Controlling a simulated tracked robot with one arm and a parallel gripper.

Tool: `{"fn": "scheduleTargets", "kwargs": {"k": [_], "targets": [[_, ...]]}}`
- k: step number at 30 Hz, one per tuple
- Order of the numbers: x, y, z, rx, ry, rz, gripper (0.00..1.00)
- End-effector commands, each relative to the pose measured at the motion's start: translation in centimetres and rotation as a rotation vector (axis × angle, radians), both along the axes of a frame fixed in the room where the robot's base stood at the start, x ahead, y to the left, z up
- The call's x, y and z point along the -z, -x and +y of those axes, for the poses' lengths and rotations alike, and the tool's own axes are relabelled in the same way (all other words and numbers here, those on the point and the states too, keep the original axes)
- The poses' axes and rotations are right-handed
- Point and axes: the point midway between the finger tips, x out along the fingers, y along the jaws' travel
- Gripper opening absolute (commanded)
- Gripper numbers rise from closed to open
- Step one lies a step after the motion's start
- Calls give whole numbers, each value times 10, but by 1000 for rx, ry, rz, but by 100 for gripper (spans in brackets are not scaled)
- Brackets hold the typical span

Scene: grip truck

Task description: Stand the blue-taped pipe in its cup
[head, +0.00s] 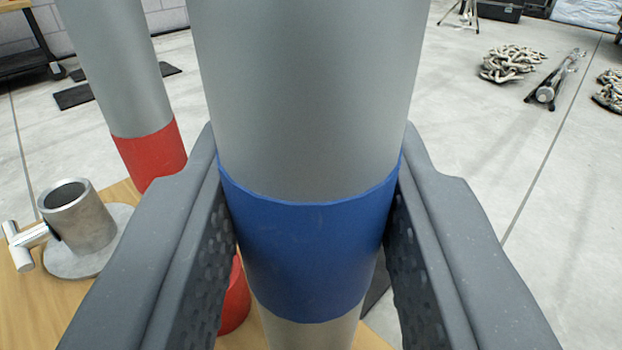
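The blue-taped pipe (312,100) is a thick grey tube standing upright in the middle of the head view, close to the camera. Its blue tape band (308,255) lies between the two fingers of my gripper (312,225). The fingers press on the band from left and right, so my gripper is shut on the pipe. The pipe's lower end is out of the picture. A metal cup (85,225) with a round flange and a T-handle sits empty on the wooden surface (25,310) at left. I cannot tell whether it is this pipe's cup.
A second grey pipe with a red band (150,155) stands at left behind my left finger. A red object (236,300) shows low behind the blue band, mostly hidden. Chains (512,64) and a metal tool (555,82) lie on the concrete floor at the right.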

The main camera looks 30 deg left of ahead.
Motion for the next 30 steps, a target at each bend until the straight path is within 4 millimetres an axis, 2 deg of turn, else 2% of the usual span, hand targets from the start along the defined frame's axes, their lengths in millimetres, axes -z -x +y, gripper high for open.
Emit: {"fn": "scheduleTargets", "kwargs": {"k": [30], "targets": [[30, 0, 0, -1, 0, -1, 0]]}}
